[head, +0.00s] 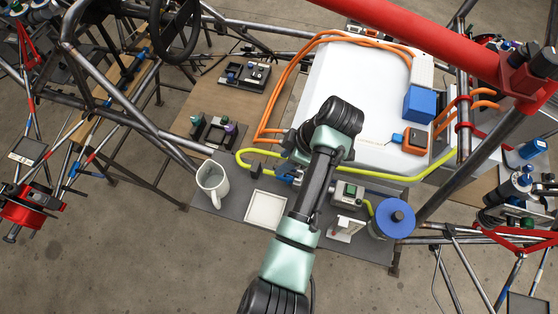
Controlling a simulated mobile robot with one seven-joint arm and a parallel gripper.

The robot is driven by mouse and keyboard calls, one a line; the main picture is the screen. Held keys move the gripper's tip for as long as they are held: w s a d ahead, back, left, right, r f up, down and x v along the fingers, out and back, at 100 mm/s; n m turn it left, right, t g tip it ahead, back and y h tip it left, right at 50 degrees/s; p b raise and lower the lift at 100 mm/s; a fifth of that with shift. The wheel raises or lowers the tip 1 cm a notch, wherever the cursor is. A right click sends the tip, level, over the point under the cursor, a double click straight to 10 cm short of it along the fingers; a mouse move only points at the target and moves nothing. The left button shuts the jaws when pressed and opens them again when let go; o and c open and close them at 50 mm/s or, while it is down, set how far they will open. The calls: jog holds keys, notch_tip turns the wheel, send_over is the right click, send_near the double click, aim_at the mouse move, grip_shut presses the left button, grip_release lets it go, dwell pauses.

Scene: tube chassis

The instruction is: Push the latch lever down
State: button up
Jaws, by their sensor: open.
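I cannot pick out the latch lever for certain. An orange block (413,140) on the white case has a small blue tab (397,138) at its left side, which may be the lever. A small blue fitting (288,176) also sits by the yellow hose, partly behind my arm. My arm reaches up from the bottom over the grey bench. My gripper (290,145) shows only in part as a dark piece left of the wrist, above the bench's back edge. It is open, but its fingertips are mostly hidden, and I see nothing held in it.
The grey bench (232,208) holds a white mug (212,183), a white tray (266,210), a small grey device (346,194) and a blue spool (392,218). A blue box (420,104) sits on the white case (350,80). Steel tubes and a red tube (430,35) surround the area.

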aim_at(276, 167)
jog(key=shift+x, duration=2)
jog(key=shift+c, duration=0.3)
grip_shut()
